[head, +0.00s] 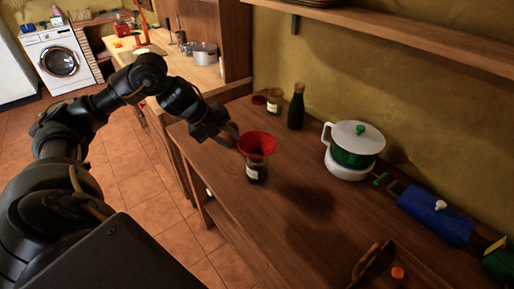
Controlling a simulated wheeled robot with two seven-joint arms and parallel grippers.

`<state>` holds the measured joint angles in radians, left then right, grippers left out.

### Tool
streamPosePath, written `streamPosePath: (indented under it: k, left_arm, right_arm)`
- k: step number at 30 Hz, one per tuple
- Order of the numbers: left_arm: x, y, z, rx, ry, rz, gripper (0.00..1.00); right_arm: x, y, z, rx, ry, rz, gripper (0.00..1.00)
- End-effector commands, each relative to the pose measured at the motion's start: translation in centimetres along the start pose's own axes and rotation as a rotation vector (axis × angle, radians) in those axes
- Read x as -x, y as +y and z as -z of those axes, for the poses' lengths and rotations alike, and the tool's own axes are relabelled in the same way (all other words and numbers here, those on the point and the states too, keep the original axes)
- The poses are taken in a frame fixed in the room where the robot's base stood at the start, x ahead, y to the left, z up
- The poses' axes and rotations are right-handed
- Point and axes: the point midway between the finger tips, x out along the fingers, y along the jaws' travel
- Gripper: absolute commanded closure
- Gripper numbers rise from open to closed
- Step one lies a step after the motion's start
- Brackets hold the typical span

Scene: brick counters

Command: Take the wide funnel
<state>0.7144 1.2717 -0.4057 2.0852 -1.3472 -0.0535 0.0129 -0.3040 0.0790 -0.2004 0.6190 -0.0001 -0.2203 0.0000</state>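The wide funnel (257,142) is red and sits upright in the mouth of a dark labelled jar (256,172) on the wooden counter. Its spout is hidden inside the jar. My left gripper (231,134) is just to the left of the funnel's rim, at about rim height. Its fingertips are small and dark here, so I cannot tell whether they touch the rim or how far apart they are. My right gripper is not in view.
Behind the funnel stand a dark bottle (296,107) and a small jar (274,103). To the right are a white and green pot-like appliance (354,145) and a blue box (435,215). A shelf (400,35) overhangs the back. The counter (290,225) right of the funnel is clear.

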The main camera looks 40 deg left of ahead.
Motion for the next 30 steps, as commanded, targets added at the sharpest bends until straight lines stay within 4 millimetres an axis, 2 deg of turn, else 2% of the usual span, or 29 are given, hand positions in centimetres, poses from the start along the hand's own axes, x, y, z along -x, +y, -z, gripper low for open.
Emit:
streamPosePath:
  k: [8, 13, 18, 26, 30]
  left_arm:
    - [-0.9, -0.2, 0.1, 0.002, 0.001, 0.001, 0.73]
    - [-3.4, -0.8, 0.6, 0.002, 0.002, 0.000, 0.73]
    - [-5.3, -0.6, 0.5, 0.001, 0.000, 0.000, 0.73]
    - [-5.6, -0.6, 0.4, 0.001, -0.003, 0.000, 0.73]
    - [-5.6, -0.6, 0.4, 0.001, -0.003, 0.001, 0.91]
  right_arm:
    - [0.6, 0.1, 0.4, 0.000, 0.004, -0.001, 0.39]
    - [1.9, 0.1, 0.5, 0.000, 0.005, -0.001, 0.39]
    - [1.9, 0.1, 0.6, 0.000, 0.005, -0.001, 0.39]
    - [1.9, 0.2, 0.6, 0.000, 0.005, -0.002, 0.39]
    - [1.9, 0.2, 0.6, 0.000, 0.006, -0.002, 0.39]
